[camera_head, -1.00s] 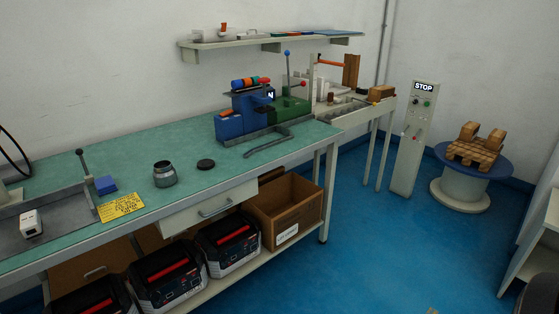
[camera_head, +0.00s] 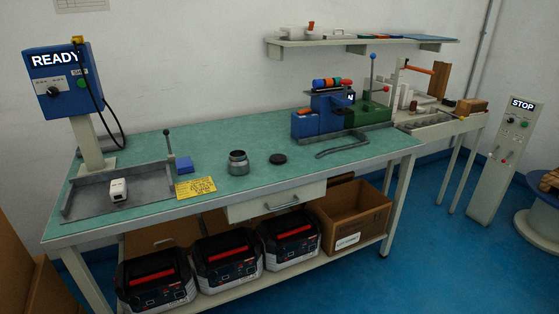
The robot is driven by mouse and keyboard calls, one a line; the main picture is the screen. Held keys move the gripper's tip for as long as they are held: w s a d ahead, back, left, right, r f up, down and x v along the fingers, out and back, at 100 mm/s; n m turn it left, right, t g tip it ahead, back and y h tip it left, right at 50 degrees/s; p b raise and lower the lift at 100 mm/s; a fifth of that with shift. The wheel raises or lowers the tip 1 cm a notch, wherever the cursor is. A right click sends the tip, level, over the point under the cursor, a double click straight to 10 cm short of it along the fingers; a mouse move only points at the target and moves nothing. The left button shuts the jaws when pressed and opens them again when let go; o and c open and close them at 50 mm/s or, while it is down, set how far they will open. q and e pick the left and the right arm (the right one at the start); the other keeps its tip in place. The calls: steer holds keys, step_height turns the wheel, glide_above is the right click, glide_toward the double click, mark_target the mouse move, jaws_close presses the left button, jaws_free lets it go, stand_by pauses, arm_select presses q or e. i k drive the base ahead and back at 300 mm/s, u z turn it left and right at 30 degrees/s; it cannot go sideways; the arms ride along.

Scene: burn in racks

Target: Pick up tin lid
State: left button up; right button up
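A small round black lid (camera_head: 278,158) lies flat on the green top of the workbench (camera_head: 330,168). An open grey metal tin (camera_head: 238,163) stands upright just to the left of the lid, apart from it. I take the black disc to be the tin lid. Neither of my grippers shows in the head view.
A blue post-mounted box reading READY (camera_head: 60,85) stands at the left end. A blue and green machine (camera_head: 340,112) stands to the right. Black-and-red cases (camera_head: 228,258) sit below.

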mark_target(276, 159)
steer(key=i, duration=1.25)
steer(key=z, duration=0.8)
